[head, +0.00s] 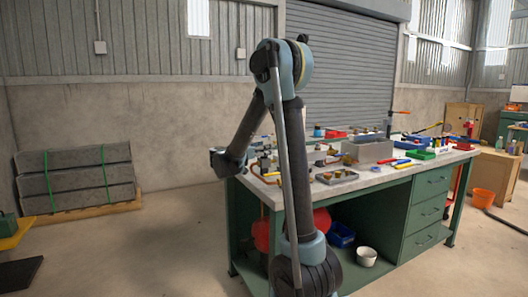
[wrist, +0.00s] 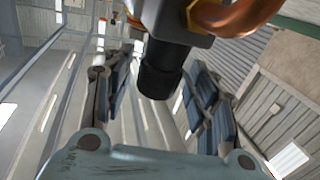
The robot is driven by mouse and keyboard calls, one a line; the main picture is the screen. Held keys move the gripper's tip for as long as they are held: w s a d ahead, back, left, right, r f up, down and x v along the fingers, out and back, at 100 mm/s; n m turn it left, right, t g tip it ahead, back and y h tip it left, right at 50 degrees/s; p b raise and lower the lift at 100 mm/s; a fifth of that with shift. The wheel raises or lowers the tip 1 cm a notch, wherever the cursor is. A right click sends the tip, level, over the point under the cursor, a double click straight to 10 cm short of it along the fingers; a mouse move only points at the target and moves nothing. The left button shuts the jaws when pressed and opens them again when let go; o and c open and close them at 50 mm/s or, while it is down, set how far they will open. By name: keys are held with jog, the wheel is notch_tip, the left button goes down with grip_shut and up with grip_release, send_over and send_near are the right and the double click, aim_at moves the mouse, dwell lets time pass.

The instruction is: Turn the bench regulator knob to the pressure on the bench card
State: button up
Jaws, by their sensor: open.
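My gripper (wrist: 160,85) is open. One dark finger stands left of the knob and one right of it, with visible gaps on both sides. In the head view my forearm reaches to the left end of the workbench (head: 392,172). There my gripper's fingers and the knob cannot be made out. Small brass fittings (head: 265,163) show on the bench beside my arm. I cannot make out a bench card or a gauge reading.
The bench top holds a grey bin (head: 368,150), a green tray (head: 420,154) and several small tools. Strapped slabs (head: 75,180) lie at the left wall.

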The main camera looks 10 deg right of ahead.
jog(key=shift+s+a, duration=0.1)
jog(key=v, duration=1.1)
jog(key=shift+a, duration=0.3)
jog(key=shift+s, duration=0.15)
